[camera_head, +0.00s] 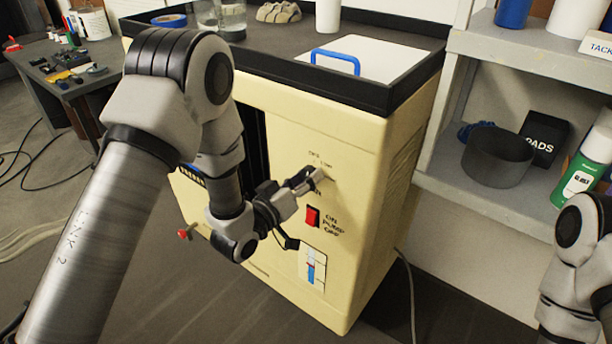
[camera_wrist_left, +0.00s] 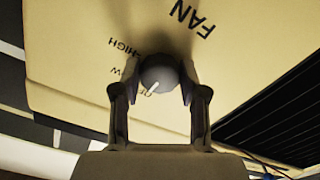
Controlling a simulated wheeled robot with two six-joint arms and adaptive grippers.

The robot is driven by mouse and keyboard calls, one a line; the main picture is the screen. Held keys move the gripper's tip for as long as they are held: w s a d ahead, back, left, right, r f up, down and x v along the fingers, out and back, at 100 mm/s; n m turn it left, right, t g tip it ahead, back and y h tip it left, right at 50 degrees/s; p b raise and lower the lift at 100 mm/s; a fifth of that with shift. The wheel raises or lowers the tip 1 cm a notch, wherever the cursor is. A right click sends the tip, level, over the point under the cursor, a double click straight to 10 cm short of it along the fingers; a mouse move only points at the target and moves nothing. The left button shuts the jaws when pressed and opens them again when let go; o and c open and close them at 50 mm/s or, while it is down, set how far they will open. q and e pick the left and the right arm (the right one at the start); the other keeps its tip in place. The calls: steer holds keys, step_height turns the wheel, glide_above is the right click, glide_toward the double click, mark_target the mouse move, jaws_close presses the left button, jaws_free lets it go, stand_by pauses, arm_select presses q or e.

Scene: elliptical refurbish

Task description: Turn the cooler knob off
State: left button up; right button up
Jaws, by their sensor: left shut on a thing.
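The cooler (camera_head: 368,150) is a cream cabinet in the middle of the head view. Its dark round knob (camera_wrist_left: 160,77) sits between my left fingertips in the left wrist view, with a white pointer mark toward the lower left, near the partly hidden "OF" lettering. "HIGH", part of another label and a large "FAN" are printed around it, upside down. My left gripper (camera_head: 316,178) reaches the front panel and is shut on the knob, with a finger on either side (camera_wrist_left: 160,92). In the head view, the gripper hides the knob. My right gripper is out of view.
A red pump switch (camera_head: 312,216) and a level gauge (camera_head: 312,268) lie below the knob. A white board with a blue handle (camera_head: 336,60) lies on the black top tray. A shelf (camera_head: 500,196) stands to the right. A red valve handle (camera_head: 184,233) protrudes at lower left.

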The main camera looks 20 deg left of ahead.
arm_select(q)
steer(key=shift+w+r+n, duration=0.1)
steer(key=shift+r+n, duration=0.1)
steer(key=shift+n, duration=0.4)
steer(key=o, duration=1.1)
steer(key=shift+a, duration=0.1)
steer(key=shift+o, duration=0.2)
steer(key=shift+f, duration=0.1)
steer(key=shift+s, duration=0.3)
steer(key=v, duration=1.1)
steer(key=shift+s, duration=0.25)
steer(key=shift+a, duration=0.1)
